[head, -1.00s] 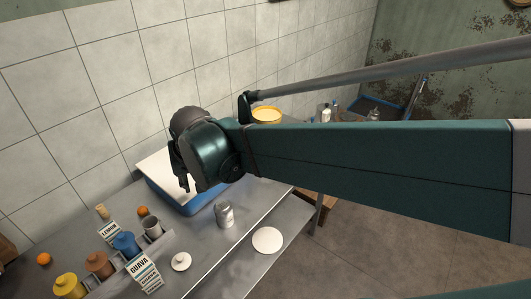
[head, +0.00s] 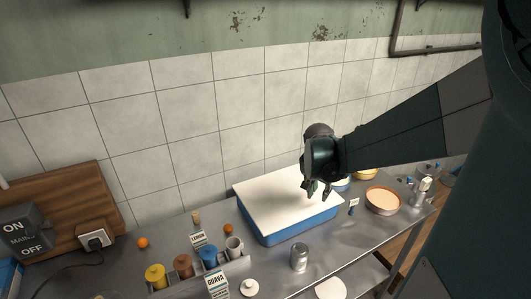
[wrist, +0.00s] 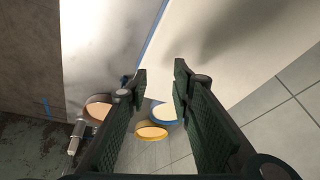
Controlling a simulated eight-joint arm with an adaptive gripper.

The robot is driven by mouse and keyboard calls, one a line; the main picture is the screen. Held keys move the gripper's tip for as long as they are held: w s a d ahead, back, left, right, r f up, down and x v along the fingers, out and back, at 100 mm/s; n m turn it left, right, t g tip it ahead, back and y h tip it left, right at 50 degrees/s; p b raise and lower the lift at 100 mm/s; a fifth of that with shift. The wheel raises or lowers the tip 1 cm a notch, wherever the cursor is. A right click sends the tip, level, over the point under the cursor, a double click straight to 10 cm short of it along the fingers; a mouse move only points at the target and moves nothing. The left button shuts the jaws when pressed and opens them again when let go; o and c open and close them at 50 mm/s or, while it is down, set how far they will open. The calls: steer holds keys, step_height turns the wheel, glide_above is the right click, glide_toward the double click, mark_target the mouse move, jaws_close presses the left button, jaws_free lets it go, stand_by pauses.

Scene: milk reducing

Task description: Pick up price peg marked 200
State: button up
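A small blue peg with a white tag (head: 353,205) stands on the metal counter, just right of the blue tray with a white top (head: 272,236). Its marking is too small to read. My gripper (head: 316,190) is over the right part of that white top, left of the peg and apart from it. In the wrist view my gripper (wrist: 160,78) is open, its two fingers spread with nothing between them. A bit of blue shows beside the left fingertip there, and I cannot tell whether it is the peg.
A pinkish round tub (head: 383,200) and a yellow tub (head: 364,174) stand right of the tray. A metal can (head: 299,257), a guava carton (head: 217,285), a lemon carton (head: 198,240) and several coloured jars stand front left. The counter between can and pinkish tub is mostly clear.

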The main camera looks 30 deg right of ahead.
mark_target(353, 205)
steer(key=s+d+f+m+g+p, duration=0.1)
steer(key=d+f+m+p, duration=0.1)
steer(key=d, duration=0.6)
steer(key=s+d+f+m+g+p, duration=0.1)
steer(key=d+f+m+p, duration=0.2)
steer(key=d, duration=0.5)
steer(key=shift+s+m+g+p, duration=0.3)
steer(key=shift+m+p, duration=0.2)
steer(key=shift+x, duration=1.25)
steer(key=shift+f, duration=0.1)
steer(key=shift+x, duration=2.5)
steer(key=shift+w, duration=0.2)
jaws_close()
